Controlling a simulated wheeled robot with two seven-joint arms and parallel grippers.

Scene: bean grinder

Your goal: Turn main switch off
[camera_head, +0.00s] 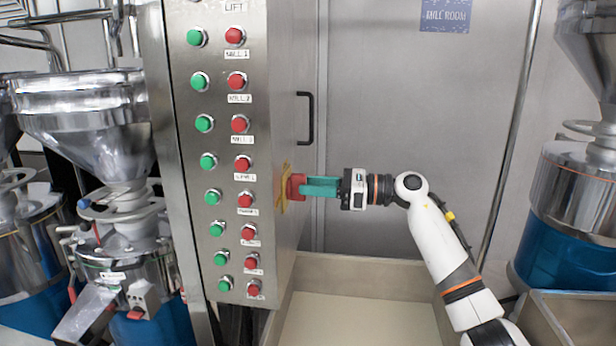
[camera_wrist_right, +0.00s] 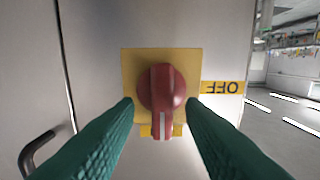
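The main switch is a red rotary knob (camera_head: 295,187) on a yellow plate, on the right side face of the steel control cabinet. In the right wrist view the knob (camera_wrist_right: 163,88) has its handle and white line pointing down in the picture. A yellow label reading OFF (camera_wrist_right: 222,88), upside down, sits right of the plate. My right gripper (camera_head: 306,187) is at the knob. Its teal fingers (camera_wrist_right: 161,106) are open, one on each side of the handle, with gaps visible between handle and fingers. My left gripper is not in view.
The cabinet front (camera_head: 225,130) carries rows of green and red buttons. A black door handle (camera_head: 306,118) is above the switch. Steel mills with hoppers (camera_head: 85,110) stand left, another machine (camera_head: 575,210) right. A steel trough (camera_head: 360,267) lies below my right arm.

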